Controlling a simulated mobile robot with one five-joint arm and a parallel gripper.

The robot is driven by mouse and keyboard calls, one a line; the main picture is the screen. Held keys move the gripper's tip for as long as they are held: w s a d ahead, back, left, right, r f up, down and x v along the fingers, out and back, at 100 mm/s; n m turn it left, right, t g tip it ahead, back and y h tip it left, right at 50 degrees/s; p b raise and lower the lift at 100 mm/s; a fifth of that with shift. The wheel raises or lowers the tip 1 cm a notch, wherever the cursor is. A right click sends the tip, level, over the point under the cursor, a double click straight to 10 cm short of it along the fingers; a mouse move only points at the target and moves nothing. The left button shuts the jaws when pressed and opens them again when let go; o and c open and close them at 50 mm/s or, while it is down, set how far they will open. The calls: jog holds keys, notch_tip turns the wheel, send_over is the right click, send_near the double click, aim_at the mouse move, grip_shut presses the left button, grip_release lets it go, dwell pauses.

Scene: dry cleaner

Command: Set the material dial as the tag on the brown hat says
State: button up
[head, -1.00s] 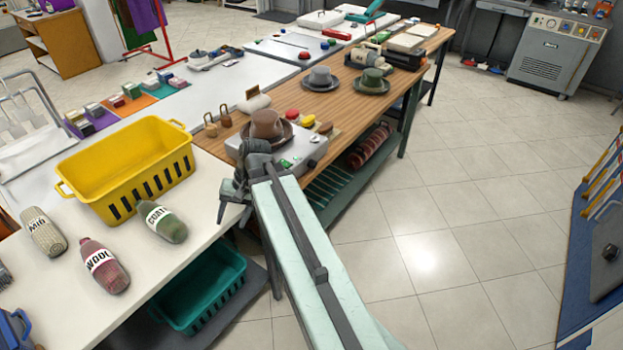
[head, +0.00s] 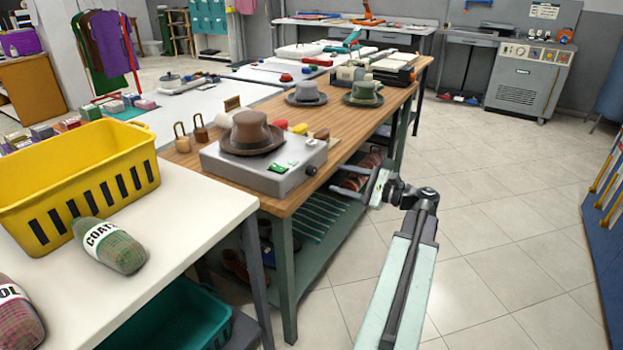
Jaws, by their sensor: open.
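The brown hat (head: 250,132) sits on top of a grey box-shaped machine (head: 236,177) on the wooden table. No readable tag shows on the hat. The machine's top has a green label (head: 280,167) and other small marks, too small to read. A dark round knob (head: 311,170) sticks out at the machine's right front; I cannot tell whether it is the material dial, nor read its setting. My gripper (head: 350,180) is open and empty, beyond the table's right edge, to the right of the knob and apart from it.
A grey hat (head: 306,94) and a green hat (head: 363,92) stand farther back on the wooden table (head: 340,126). A yellow basket (head: 75,184) and labelled rolls are on the white table at left. The tiled floor at right is clear.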

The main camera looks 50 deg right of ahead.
aim_at(314, 173)
jog(key=x, duration=0.8)
jog(key=shift+a, duration=0.1)
jog(key=c, duration=1)
jog(key=shift+w+a, duration=0.1)
jog(key=shift+a, duration=0.2)
grip_shut()
jog(key=shift+d, duration=0.25)
jog(key=shift+n+p, duration=0.4)
jog(key=shift+n, duration=2.6)
